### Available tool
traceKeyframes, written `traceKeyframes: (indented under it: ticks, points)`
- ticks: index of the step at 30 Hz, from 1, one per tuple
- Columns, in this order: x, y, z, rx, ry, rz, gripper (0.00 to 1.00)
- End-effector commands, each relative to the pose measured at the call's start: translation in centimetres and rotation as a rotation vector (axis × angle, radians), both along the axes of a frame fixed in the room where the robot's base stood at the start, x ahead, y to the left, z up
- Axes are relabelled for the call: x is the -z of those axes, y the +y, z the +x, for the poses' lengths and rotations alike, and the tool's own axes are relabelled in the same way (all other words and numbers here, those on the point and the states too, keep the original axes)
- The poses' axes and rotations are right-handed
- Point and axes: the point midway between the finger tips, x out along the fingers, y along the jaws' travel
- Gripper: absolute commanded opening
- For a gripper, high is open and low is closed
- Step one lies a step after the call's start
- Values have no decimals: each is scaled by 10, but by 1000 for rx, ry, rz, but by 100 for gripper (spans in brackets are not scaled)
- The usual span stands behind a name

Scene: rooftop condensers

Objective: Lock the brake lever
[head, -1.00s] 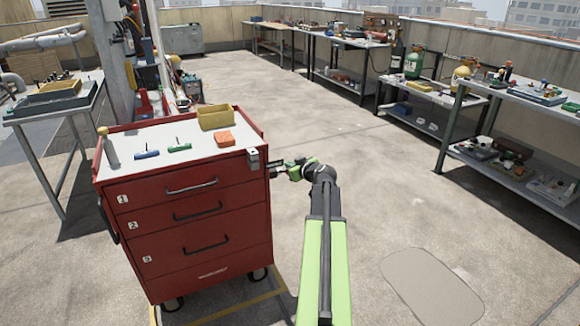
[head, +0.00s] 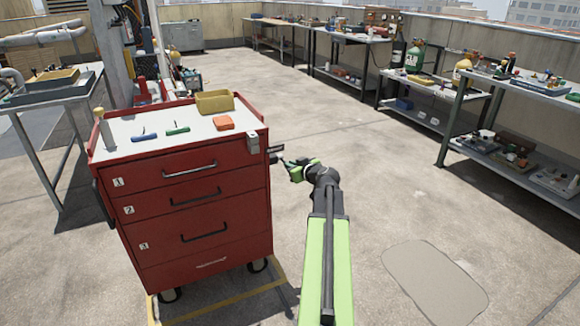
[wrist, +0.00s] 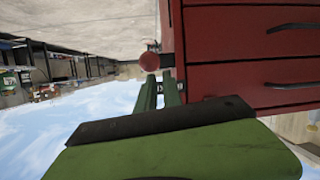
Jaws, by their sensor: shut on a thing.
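The red tool cart (head: 190,225) stands left of my arm in the head view. A small grey bracket (head: 254,143) sits at its top right corner, and a short dark lever (head: 275,150) sticks out to the right there. My gripper (head: 281,158) is at this lever beside the cart. In the wrist view a round red knob (wrist: 150,62) shows at the tips of my gripper (wrist: 160,84), close beside the cart's red side (wrist: 225,45). The jaws are shut on the lever; the exact contact is small and partly hidden.
Workbenches with shelves (head: 500,90) line the right wall. The concrete floor (head: 400,210) between cart and benches is clear.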

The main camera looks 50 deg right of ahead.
Motion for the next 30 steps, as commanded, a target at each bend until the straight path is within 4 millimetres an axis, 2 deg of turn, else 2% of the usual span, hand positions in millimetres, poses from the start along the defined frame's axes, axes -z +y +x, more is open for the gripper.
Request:
traceKeyframes:
  ticks: [1, 13, 17, 22, 24, 30]
  points:
    - [13, 0, -11, -5, 39, -9, 0]
    - [11, 2, -11, -6, 37, -7, 0]
    - [-8, 6, -9, -5, 26, -5, 0]
    - [-52, 16, -2, -2, -8, 4, 0]
    - [-33, 22, -19, 2, -11, 3, 0]
    - [-20, 36, -60, 2, -13, 3, 0]
